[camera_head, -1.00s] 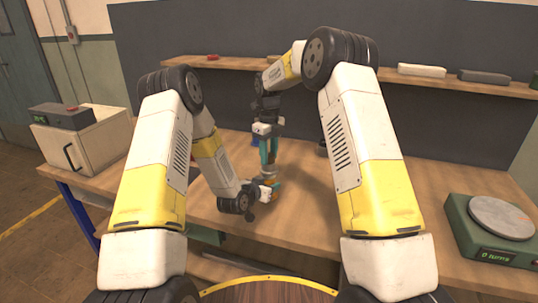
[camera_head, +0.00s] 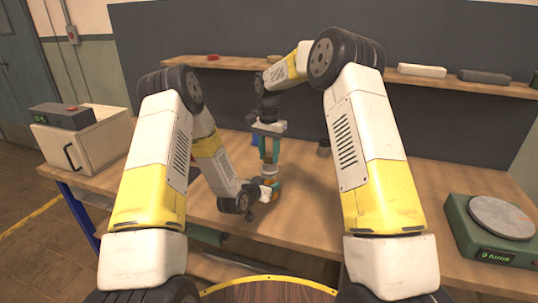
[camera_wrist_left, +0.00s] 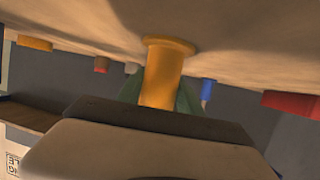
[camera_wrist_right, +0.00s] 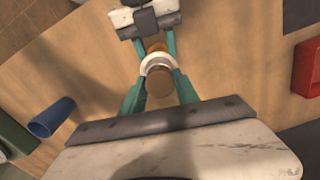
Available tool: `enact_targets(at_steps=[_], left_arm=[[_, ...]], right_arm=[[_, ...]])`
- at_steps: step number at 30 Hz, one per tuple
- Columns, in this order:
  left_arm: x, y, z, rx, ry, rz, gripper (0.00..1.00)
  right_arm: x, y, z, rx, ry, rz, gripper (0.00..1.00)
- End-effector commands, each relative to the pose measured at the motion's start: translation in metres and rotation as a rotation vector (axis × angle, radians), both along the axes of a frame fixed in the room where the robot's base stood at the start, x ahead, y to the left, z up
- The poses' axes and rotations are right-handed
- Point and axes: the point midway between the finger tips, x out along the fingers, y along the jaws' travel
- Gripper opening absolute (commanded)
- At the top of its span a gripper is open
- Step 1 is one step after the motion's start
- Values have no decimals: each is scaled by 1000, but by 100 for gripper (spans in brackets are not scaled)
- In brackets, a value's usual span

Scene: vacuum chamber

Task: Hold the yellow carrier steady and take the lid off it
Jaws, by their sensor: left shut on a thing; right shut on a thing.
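The yellow carrier (camera_wrist_left: 163,80) is a narrow orange-yellow cylinder with a wider flange, upright by the bench top in the left wrist view. My left gripper (camera_head: 275,187) is shut around it low over the bench; its green fingers flank the cylinder. My right gripper (camera_head: 268,160) points down from above, its teal fingers shut on the lid. In the right wrist view the lid (camera_wrist_right: 160,83) shows as a brown round top over a pale ring, between the fingers and in line above the carrier. I cannot tell whether lid and carrier still touch.
A green scale (camera_head: 490,225) is at the right, a white box (camera_head: 85,140) at the left. A shelf (camera_head: 400,78) runs along the back.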

Motion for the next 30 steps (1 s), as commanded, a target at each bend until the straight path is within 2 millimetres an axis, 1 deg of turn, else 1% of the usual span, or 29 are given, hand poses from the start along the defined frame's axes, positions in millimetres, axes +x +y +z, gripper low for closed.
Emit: enact_targets(at_steps=[1,3,14,30], left_arm=[[0,0,0,0,-1,0,0],[0,0,0,0,-1,0,0],[0,0,0,0,-1,-1,0],[0,0,0,0,-1,-1,0]], right_arm=[[1,-1,0,2,-3,108,0],[1,-1,0,1,-3,271,0],[1,-1,1,1,-2,1118,0],[1,-1,1,1,-2,2399,0]])
